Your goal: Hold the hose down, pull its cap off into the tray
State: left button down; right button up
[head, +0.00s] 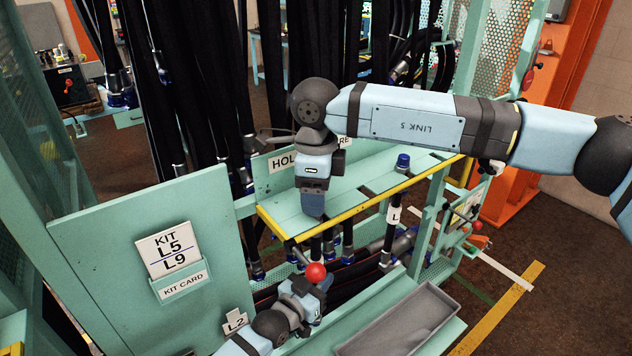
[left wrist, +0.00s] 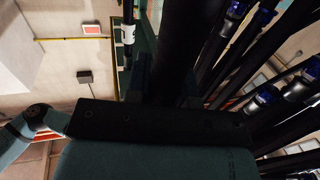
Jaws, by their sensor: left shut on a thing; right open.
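My left gripper (head: 318,284) is low in the head view, below the yellow-edged shelf, shut on a black hose (head: 316,246). In the left wrist view this hose (left wrist: 185,45) rises as a thick dark shape in front of the jaws. My right gripper (head: 313,205) points down over the shelf, above the line of that hose. Its jaws are open; the hose's top end and any cap there are hidden behind it. Another hose, labelled L (head: 394,214), stands further right with a blue cap (head: 403,161) above the shelf. The grey tray (head: 452,297) lies at the lower right and looks empty.
The shelf (head: 355,207) has a yellow front edge. A red ball (head: 316,272) is close to my left gripper. A green panel with a kit card (head: 168,250) stands at left. Several black hoses (head: 215,80) hang behind. Open floor lies at the right.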

grip_shut()
jog(key=shift+r, duration=0.2)
dwell(0.7)
jog(key=shift+r, duration=0.9)
jog(key=shift+r, duration=2.05)
pick_arm(q)
jog(key=c, duration=0.9)
grip_release()
jog(key=shift+s+a, duration=0.1)
pick_arm(e)
jog(key=shift+f, duration=0.1)
